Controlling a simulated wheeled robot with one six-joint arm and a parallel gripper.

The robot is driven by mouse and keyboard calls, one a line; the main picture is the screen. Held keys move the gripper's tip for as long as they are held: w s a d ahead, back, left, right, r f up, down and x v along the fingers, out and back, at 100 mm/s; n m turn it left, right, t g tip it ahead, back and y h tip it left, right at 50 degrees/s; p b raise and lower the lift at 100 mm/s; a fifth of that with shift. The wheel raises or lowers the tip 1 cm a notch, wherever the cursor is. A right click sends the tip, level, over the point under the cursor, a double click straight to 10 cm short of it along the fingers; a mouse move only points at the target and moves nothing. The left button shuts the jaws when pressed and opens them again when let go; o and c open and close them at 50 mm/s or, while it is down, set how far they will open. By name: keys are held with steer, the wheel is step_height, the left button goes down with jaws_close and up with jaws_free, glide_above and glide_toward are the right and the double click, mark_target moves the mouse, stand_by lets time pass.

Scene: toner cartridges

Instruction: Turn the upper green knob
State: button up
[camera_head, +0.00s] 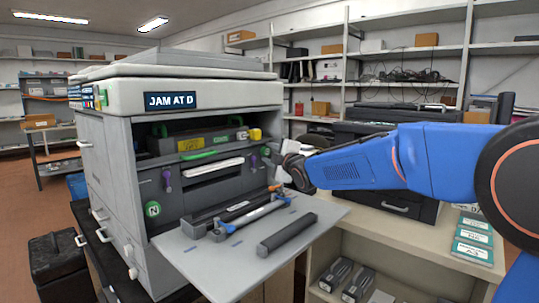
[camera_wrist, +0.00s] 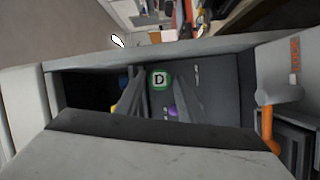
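The grey printer (camera_head: 205,92) stands with its front open and a display reading "JAM AT D". A green handle (camera_head: 200,154) lies lower; which part is the upper green knob is not clear. My gripper (camera_head: 283,187) is at the printer's right front edge, small and partly hidden in the head view. In the wrist view two grey fingers (camera_wrist: 160,97) stand apart with nothing visible between them.
The lowered front door (camera_head: 250,262) holds dark cartridges and a blue-ended bar. An orange lever (camera_wrist: 267,125) is at right in the wrist view. A counter with a dark machine (camera_head: 400,205) stands right of the printer.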

steer(key=c, duration=0.8)
steer(key=shift+r+m+g, duration=0.1)
steer(key=shift+m+g, duration=0.4)
steer(key=shift+m, duration=0.6)
steer(key=shift+m+g, duration=0.5)
steer(key=shift+m, duration=0.4)
steer(key=o, duration=0.8)
